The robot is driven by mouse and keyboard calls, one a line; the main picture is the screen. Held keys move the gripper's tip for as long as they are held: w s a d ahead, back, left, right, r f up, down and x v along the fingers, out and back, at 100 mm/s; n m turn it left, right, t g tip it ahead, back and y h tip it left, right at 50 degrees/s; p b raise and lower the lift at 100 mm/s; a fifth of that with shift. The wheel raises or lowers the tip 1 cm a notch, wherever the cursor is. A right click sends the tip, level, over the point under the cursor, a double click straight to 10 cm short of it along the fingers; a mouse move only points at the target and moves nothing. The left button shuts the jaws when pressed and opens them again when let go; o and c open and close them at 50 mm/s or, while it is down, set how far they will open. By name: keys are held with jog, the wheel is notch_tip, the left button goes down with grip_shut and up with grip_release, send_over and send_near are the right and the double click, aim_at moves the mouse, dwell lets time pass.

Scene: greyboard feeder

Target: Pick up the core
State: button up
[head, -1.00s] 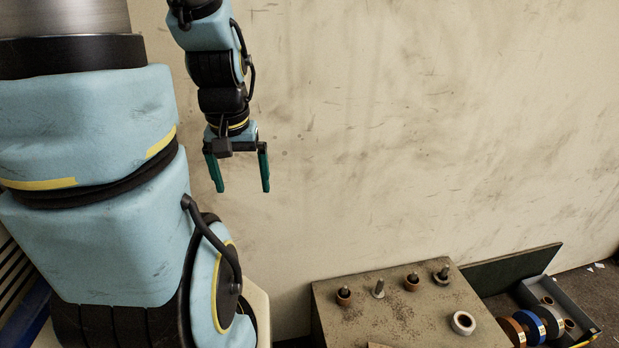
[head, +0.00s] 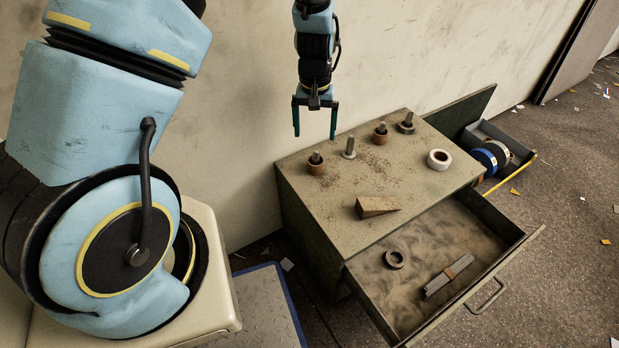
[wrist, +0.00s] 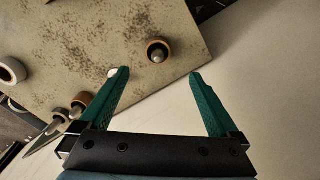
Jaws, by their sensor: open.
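Two brown cores sit on upright pegs on the cabinet top in the head view: one near the left end (head: 315,168), one farther back (head: 381,138). In the wrist view the left-end core (wrist: 158,43) is ahead of the jaws, with its peg inside it. The other core (wrist: 82,98) is beside the left finger, partly hidden. My gripper (head: 315,132) is open and empty, hanging fingers down at the cabinet's back edge. It also shows in the wrist view (wrist: 155,75), apart from the cores. I cannot tell which core is meant.
A bare peg (head: 348,149), a peg with a grey collar (head: 406,126), a white roll (head: 438,160) and a wooden wedge (head: 375,207) stand on the cabinet top (head: 330,220). The open drawer (head: 435,315) holds a dark ring (head: 394,258) and a grey bar (head: 447,277). A wall rises behind.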

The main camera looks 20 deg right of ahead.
aim_at(316, 161)
jog(key=f, duration=0.6)
jog(key=shift+s+d+b, duration=0.2)
jog(key=shift+d+b, duration=0.1)
jog(key=shift+a+f+b, duration=0.1)
jog(key=shift+f+b, duration=0.3)
jog(key=shift+f, duration=2.5)
jog(key=shift+c, duration=0.4)
jog(key=c, duration=1.3)
notch_tip(316, 161, up, 10)
jog(key=shift+r+p, duration=0.1)
jog(key=shift+p, duration=0.8)
